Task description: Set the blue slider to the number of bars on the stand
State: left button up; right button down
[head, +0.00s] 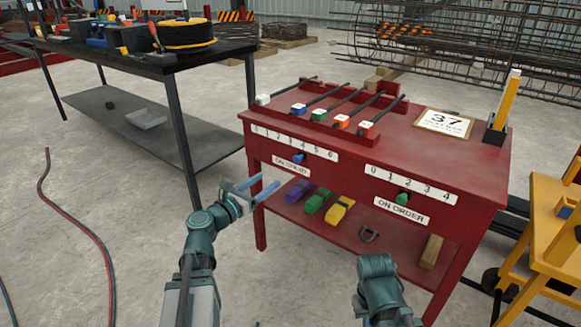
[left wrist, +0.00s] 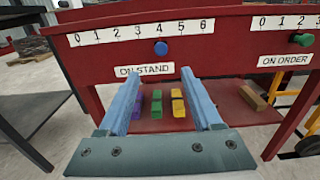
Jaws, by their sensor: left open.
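The blue slider (head: 298,157) sits on the front of the red table, under the ON STAND scale (head: 294,143) marked 0 to 6. In the left wrist view the blue slider (left wrist: 161,47) is just below the 4. On the tabletop, several dark bars lie side by side on a red stand (head: 395,108). My left gripper (head: 269,184) is open and empty, below and in front of the slider. Its fingers (left wrist: 160,75) point at the table front, apart from the slider. My right arm shows at the bottom, its fingers out of view.
A green slider (head: 403,198) sits under the ON ORDER scale (head: 411,184), near 2. A clipboard reading 37 (head: 444,122) lies on the tabletop. Purple, green and yellow blocks lie on the lower shelf (head: 390,255). A black table (head: 150,62) stands left, a yellow cart (head: 550,230) right.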

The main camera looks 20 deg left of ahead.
aim_at(296, 160)
pick_arm(q)
jog(key=x, duration=1.3)
jog(key=shift+w+d, duration=0.15)
jog(key=shift+w, duration=0.2)
grip_shut()
dwell(0.9)
